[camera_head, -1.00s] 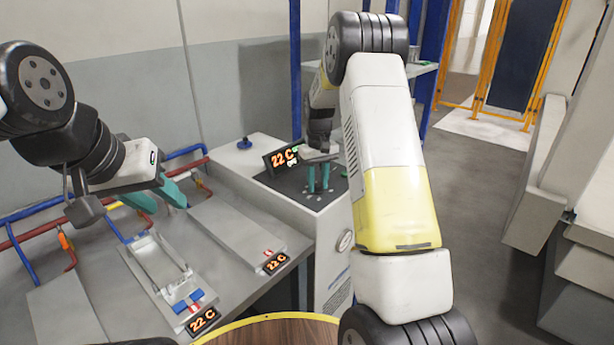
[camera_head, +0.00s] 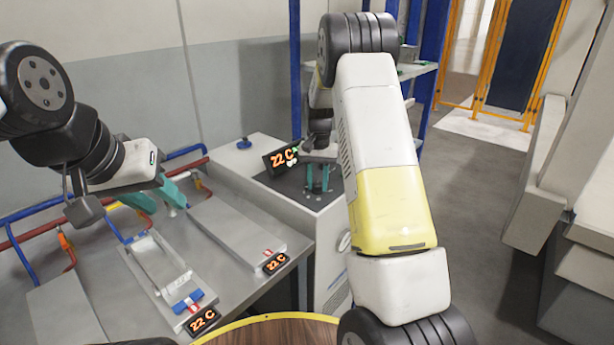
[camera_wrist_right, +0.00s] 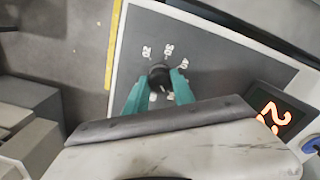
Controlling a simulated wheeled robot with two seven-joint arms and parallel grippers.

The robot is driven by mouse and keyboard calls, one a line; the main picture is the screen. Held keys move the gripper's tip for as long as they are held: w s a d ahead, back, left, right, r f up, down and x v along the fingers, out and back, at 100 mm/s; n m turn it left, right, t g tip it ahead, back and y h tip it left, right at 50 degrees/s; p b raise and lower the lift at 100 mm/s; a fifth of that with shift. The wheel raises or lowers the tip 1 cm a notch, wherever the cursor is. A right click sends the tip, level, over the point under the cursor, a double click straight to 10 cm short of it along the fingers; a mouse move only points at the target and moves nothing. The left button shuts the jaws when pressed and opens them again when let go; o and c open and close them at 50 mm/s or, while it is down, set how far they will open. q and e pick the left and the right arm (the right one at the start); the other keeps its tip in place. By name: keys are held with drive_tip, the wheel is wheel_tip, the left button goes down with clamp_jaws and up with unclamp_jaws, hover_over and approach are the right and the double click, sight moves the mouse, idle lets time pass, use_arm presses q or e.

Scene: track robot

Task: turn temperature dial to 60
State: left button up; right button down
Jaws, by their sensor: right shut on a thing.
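The temperature dial (camera_wrist_right: 159,75) is a round black knob on a dark grey panel, with white numbers around it in the right wrist view. My right gripper (camera_wrist_right: 156,88) has its two teal fingers on either side of the knob, shut on it. In the head view my right gripper (camera_head: 318,180) points down at the panel, and the dial is hard to make out there. An orange display (camera_head: 282,160) beside it reads 22 C. My left gripper (camera_head: 155,197) is open and empty above the metal bench, away from the dial.
The white cabinet (camera_head: 235,172) bears the dial panel, with a blue knob (camera_head: 244,143) at its back corner. The metal bench (camera_head: 232,275) at left carries grey plates, pipes and two more 22 C displays. A blue-post shelf stands behind my right arm.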

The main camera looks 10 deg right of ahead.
sight(318, 183)
idle(0.4)
drive_tip(key=c, duration=1.1)
unclamp_jaws()
drive_tip(key=shift+o, duration=0.2)
drive_tip(key=shift+r, duration=3.9)
